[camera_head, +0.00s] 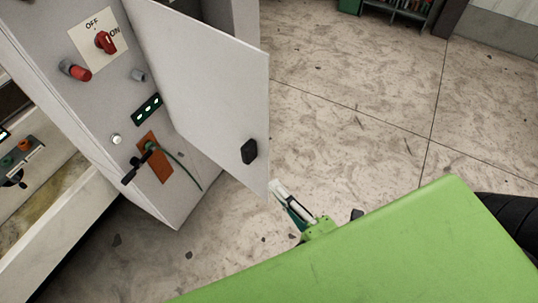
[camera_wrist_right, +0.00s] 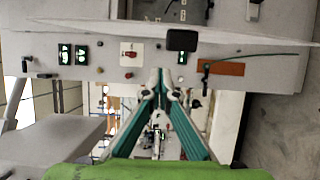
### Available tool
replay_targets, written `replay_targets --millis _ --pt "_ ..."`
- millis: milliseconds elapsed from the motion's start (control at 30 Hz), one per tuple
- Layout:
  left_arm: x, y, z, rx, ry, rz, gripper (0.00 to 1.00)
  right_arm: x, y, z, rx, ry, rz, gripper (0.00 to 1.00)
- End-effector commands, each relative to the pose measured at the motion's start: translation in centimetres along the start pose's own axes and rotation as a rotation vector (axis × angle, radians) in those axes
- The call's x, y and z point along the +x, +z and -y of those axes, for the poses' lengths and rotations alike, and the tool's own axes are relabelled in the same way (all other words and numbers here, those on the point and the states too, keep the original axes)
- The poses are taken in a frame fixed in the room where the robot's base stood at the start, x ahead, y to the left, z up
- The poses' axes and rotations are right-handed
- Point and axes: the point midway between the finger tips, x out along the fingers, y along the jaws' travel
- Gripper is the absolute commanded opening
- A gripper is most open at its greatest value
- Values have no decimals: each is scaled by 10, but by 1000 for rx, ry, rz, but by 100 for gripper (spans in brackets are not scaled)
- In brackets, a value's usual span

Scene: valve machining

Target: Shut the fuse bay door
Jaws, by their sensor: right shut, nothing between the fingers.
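The fuse bay door (camera_head: 205,85) is a plain light-grey panel standing open, swung out from the grey cabinet (camera_head: 165,205). Its black handle (camera_head: 249,151) is near the lower free corner. In the right wrist view the door (camera_wrist_right: 110,29) appears nearly edge-on across the top, with the handle (camera_wrist_right: 182,39) below it. My right gripper (camera_head: 277,187) is shut and empty, just past the door's lower free corner; I cannot tell whether it touches. Its closed fingertips (camera_wrist_right: 160,78) show below the handle in the wrist view. My left gripper is not in view.
The cabinet front carries a red OFF/ON switch (camera_head: 105,42), a red knob (camera_head: 76,71), green indicators (camera_head: 147,109) and an orange plate (camera_head: 154,157) with a green cable. A machine (camera_head: 40,190) stands left. The floor (camera_head: 350,120) right of the door is clear.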

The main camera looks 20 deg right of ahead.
Motion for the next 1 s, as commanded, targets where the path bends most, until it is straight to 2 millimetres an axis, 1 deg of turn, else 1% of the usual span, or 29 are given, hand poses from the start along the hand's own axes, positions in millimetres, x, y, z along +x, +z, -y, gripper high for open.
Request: replay_targets --millis 33,200,467,533,700,833,1000 --pt "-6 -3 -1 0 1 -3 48 9 0 -4 0 3 -1 0" --pt "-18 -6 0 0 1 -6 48 40 0 -5 1 3 -1 0" --pt "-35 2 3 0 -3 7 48 88 0 -4 3 1 -1 0" --pt "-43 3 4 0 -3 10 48 88 14 -3 -3 -3 -2 0" --pt "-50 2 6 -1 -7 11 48 92 32 -1 1 -3 -2 0" --pt "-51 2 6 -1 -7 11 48 94 38 0 3 -3 0 0" --pt "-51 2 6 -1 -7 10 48 94 39 1 4 -3 0 0"
